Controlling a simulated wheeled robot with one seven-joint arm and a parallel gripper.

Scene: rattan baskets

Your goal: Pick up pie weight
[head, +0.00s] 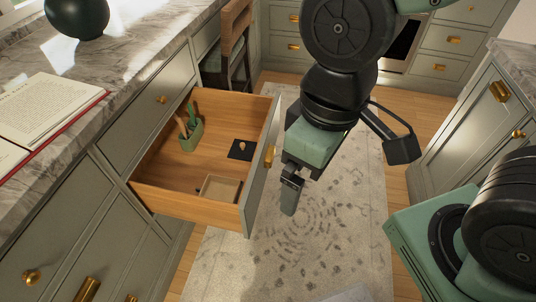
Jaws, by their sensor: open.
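No object in view can be clearly made out as the pie weight. An open wooden drawer (170,202) holds a small beige open-topped box (220,190) near its front, a dark square piece (241,151) with a small pale spot on it, and a green holder (191,137) with upright items in it. My gripper (290,198) is open and points down, just outside the drawer, to the right of its front panel. Nothing shows between its fingers, though one finger is largely hidden. It appears apart from the drawer and its contents.
The drawer front (262,165) stands between my gripper and the contents. A marble counter (110,80) at left bears an open book (45,112) and a dark round vase (77,18). A chair (235,40) stands behind the drawer. A patterned rug (330,225) lies clear below.

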